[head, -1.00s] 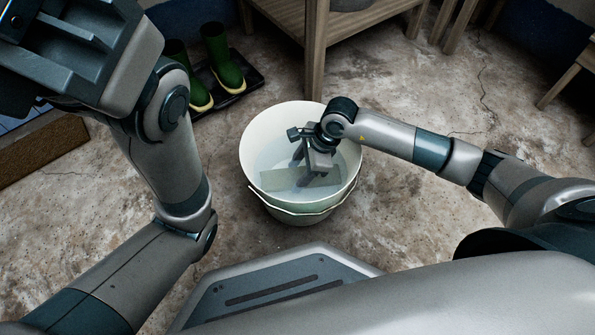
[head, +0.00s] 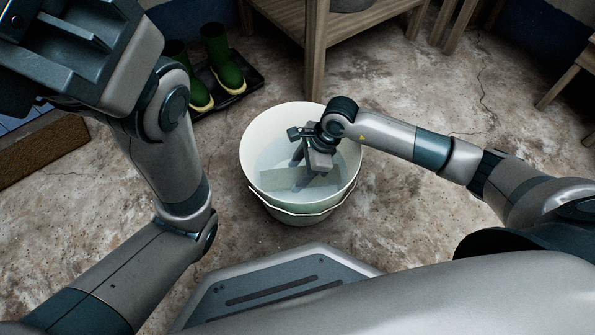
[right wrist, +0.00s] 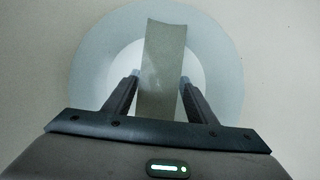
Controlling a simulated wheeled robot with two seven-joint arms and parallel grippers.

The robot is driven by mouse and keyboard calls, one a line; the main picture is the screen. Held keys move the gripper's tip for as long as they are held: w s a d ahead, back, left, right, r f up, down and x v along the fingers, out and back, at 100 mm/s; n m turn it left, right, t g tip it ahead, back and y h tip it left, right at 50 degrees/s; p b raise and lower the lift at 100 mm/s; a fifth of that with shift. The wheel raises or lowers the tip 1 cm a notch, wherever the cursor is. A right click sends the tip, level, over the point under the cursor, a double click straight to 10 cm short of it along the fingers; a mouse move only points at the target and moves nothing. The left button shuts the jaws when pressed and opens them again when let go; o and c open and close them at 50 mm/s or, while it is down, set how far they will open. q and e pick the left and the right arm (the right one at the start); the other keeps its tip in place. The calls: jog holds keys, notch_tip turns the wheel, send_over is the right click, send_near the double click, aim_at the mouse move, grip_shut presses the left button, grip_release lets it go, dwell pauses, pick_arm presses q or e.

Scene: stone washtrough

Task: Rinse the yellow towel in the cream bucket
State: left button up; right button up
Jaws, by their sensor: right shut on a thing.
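The cream bucket (head: 252,135) stands on the floor in the middle of the head view, with water inside. My right gripper (head: 300,182) reaches down into it, its fingers in the water. It is shut on the towel (head: 272,190), a flat strip that looks dull grey-green under the water. In the right wrist view the towel (right wrist: 163,55) runs between the two fingers, against the bucket's pale round inside. My left arm is raised at the left; its gripper body fills the top left corner close to the camera, and its fingertips cannot be made out.
Green rubber boots (head: 222,60) stand on a dark tray (head: 240,92) behind the bucket at the left. A wooden table's leg (head: 316,60) rises just behind the bucket. A brown mat (head: 40,150) lies at the far left. The stone floor (head: 440,225) right of the bucket is clear.

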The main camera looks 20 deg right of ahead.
jog(key=shift+r+p, duration=0.5)
jog(key=shift+r, duration=0.35)
jog(key=shift+f, duration=0.1)
dwell(0.5)
jog(key=shift+f+b, duration=0.7)
jog(key=shift+f, duration=0.3)
dwell(0.5)
jog(key=shift+r+p, duration=0.95)
jog(key=shift+r, duration=0.15)
jog(key=shift+f, duration=0.1)
dwell(0.4)
